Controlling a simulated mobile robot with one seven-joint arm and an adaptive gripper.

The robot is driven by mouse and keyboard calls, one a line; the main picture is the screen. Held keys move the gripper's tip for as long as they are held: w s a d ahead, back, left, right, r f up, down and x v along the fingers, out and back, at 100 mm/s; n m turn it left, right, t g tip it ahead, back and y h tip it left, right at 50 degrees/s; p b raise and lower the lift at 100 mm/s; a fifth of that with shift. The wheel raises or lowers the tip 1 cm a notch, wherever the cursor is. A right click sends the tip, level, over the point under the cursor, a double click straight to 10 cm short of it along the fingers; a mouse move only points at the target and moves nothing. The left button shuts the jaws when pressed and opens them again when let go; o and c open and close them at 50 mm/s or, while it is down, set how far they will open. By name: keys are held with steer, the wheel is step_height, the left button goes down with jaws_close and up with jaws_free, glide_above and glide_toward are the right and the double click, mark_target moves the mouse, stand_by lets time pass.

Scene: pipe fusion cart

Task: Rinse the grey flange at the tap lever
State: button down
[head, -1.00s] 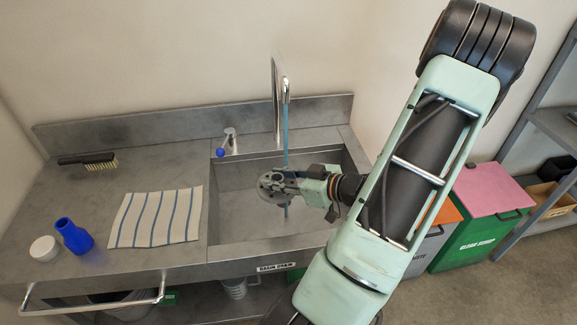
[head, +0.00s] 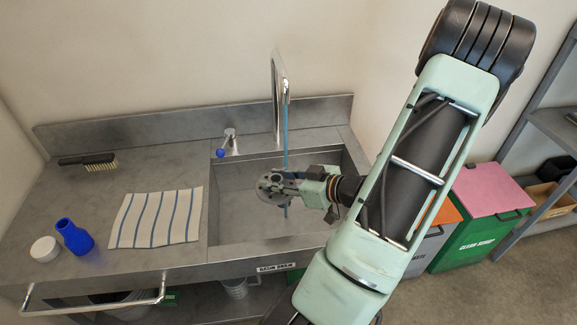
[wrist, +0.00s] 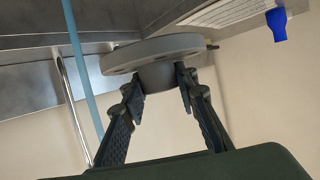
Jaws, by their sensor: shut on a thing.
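The grey flange (head: 270,189) is held over the sink basin in the head view. My gripper (head: 290,187) is shut on it, from the right side. In the wrist view my gripper (wrist: 160,88) has its two fingers closed on the hub of the flange (wrist: 155,50). The tap lever (head: 229,142), with a blue knob, stands behind the basin to the left of the spout (head: 277,95). A blue water stream (head: 286,130) runs from the spout beside or onto the flange; contact is hard to tell. In the wrist view the stream (wrist: 80,65) passes left of the flange.
The steel sink basin (head: 225,222) surrounds the space below the flange. On the counter left of it lie a striped cloth (head: 155,218), a blue bottle (head: 74,237), a white round lid (head: 44,249) and a brush (head: 90,161). Bins (head: 490,215) stand right of the sink.

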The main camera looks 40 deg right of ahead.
steer(key=shift+s+a+r+p, duration=0.2)
steer(key=shift+a+r+p, duration=0.25)
steer(key=shift+a+r, duration=0.25)
steer(key=shift+s+a+r+p, duration=0.25)
steer(key=shift+a+r+p, duration=0.25)
steer(key=shift+a, duration=0.25)
steer(key=shift+s+a+r+p, duration=0.2)
steer(key=shift+a+r+p, duration=0.2)
steer(key=shift+a+r, duration=0.3)
